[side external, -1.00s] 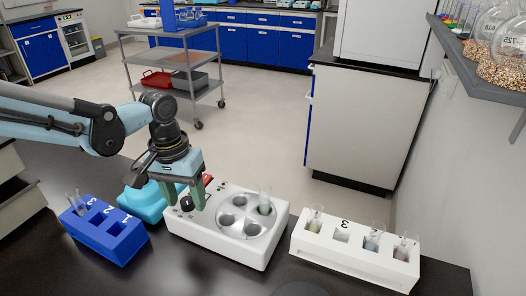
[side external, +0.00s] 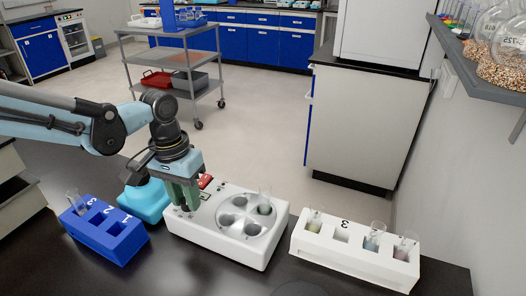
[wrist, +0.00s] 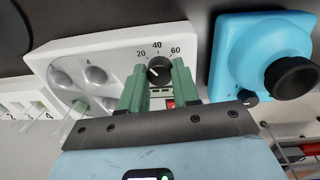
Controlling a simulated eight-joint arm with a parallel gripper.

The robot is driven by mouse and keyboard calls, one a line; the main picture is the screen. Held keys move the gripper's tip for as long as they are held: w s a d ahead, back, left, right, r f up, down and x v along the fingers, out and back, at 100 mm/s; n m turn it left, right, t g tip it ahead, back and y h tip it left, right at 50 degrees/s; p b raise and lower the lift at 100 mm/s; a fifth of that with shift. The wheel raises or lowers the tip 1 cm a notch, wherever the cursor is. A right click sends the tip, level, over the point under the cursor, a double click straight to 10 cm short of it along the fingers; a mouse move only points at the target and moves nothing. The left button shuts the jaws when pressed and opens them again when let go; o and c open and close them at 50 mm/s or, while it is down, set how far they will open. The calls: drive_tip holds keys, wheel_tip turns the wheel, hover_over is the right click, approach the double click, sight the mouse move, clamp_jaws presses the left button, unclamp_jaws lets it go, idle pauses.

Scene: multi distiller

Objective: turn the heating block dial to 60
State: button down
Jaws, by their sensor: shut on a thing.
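The white heating block (side external: 228,242) stands on the dark bench, and it also shows in the wrist view (wrist: 115,48). Its black dial (wrist: 160,71) sits below the printed marks 20, 40 and 60. A small light pointer mark shows on the dial's left part, but its exact reading is hard to tell. My gripper (wrist: 159,68) is shut on the dial, with one green finger on each side. In the side view my gripper (side external: 184,207) points down at the block's left end, and its fingers hide the dial there.
A red switch (side external: 205,181) is just behind the fingers. A tube (side external: 265,203) stands in the block's round metal plate. A blue rack (side external: 108,243) and a light-blue device (side external: 143,203) are to the left. A white rack with tubes (side external: 345,257) is to the right.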

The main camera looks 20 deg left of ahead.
drive_tip(key=m, duration=1.2)
drive_tip(key=shift+w+g, duration=0.1)
drive_tip(key=shift+g, duration=0.2)
drive_tip(key=shift+m, duration=2.1)
drive_tip(key=c, duration=0.8)
unclamp_jaws()
drive_tip(key=r, duration=1.2)
drive_tip(key=shift+w, duration=0.35)
